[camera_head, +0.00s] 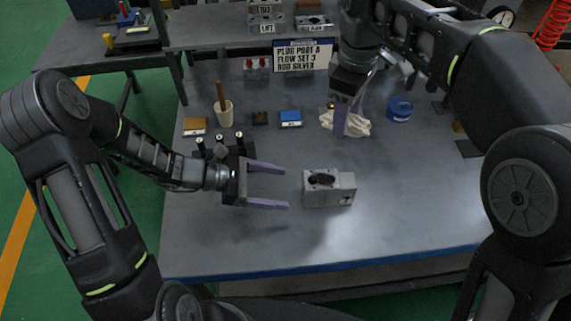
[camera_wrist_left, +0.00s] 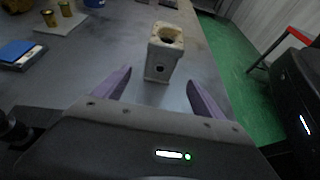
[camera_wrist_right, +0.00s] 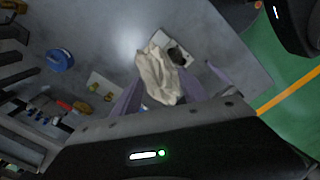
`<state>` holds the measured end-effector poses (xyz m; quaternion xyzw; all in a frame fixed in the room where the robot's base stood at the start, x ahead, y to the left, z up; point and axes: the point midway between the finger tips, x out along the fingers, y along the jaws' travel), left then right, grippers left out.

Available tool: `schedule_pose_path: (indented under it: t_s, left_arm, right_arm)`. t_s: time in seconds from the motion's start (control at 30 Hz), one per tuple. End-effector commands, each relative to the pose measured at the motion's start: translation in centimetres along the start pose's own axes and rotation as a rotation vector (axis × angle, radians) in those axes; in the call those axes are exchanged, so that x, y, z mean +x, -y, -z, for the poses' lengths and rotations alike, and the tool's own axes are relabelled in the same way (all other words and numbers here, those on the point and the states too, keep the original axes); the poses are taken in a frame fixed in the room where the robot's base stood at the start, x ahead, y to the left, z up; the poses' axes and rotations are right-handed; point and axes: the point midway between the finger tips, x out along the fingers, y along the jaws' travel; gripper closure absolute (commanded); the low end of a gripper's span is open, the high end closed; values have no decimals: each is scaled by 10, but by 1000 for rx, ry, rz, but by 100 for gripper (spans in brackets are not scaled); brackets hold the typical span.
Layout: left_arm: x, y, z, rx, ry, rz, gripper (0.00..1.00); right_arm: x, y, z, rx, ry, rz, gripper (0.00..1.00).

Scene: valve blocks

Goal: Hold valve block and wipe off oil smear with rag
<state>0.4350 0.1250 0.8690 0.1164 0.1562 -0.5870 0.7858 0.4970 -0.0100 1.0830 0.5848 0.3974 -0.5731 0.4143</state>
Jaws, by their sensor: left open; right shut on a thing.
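The valve block (camera_head: 328,188) is a grey metal block with a large hole in its top, on the middle of the table. It also shows in the left wrist view (camera_wrist_left: 163,50), ahead of the fingers. My left gripper (camera_head: 278,187) is open and empty, left of the block, its two purple fingers pointing at it. My right gripper (camera_head: 343,118) is shut on the cream rag (camera_head: 356,125), behind the block. The bunched rag (camera_wrist_right: 158,75) fills the space between the fingers in the right wrist view. No oil smear can be made out.
A beige cup with a brown handle (camera_head: 224,112), a blue box (camera_head: 290,118) and a blue round tin (camera_head: 399,109) stand toward the back. A sign (camera_head: 303,56) stands behind them. The table front (camera_head: 300,245) is clear.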

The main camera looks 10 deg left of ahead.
Motion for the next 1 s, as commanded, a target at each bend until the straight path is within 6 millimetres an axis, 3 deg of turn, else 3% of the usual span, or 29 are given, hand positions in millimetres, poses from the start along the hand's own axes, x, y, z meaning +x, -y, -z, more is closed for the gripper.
schedule_pose_path:
  t_s: [0.5, 0.7, 1.0]
  left_arm:
    - [88, 1, 0, 0, 0, 3, 20]
    - [102, 1, 0, 0, -1, 1, 20]
    - [103, 0, 0, 1, -1, 1, 22]
  right_arm:
    - [0, 0, 0, 1, 0, 0, 82]
    - [0, 0, 0, 1, 0, 0, 82]
    - [0, 0, 0, 1, 0, 0, 82]
